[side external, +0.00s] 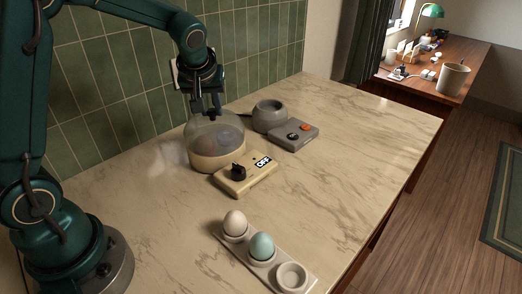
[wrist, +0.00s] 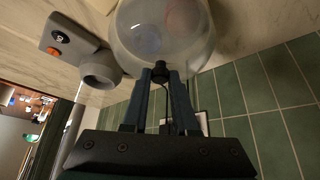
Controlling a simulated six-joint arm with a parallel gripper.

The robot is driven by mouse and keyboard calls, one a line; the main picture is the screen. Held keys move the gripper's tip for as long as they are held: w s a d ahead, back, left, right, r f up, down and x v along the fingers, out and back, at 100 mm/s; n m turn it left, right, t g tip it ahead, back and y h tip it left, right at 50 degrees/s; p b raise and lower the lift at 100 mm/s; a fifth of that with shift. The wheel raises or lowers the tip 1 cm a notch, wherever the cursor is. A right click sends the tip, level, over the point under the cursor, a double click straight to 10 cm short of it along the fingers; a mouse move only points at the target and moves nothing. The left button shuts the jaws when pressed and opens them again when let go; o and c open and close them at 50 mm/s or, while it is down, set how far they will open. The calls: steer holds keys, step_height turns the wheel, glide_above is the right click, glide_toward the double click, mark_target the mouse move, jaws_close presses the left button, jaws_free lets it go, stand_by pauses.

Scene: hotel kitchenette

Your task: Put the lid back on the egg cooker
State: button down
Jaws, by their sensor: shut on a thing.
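The egg cooker has a round cream base (side external: 203,161) joined to a cream control box (side external: 240,178) with a black knob and an "OFF" label. Its clear domed lid (side external: 214,127) is over the base and looks roughly level; I cannot tell whether its rim is fully seated. The lid fills the top of the wrist view (wrist: 160,40). Dim bluish and reddish egg shapes show through it. My gripper (side external: 207,108) points down above the lid, shut on the lid's small dark knob. Its fingertips meet at the knob in the wrist view (wrist: 161,73).
A grey appliance with a round cup (side external: 270,116) and a box with an orange button (side external: 293,135) stands just right of the cooker. In front, a tray (side external: 291,276) holds a white egg (side external: 235,223) and a pale blue egg (side external: 262,246). Green tiled wall stands close behind.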

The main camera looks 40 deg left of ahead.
steer(key=shift+c, duration=0.6)
jaws_free()
steer(key=shift+r, duration=0.1)
steer(key=shift+r, duration=3.4)
jaws_close()
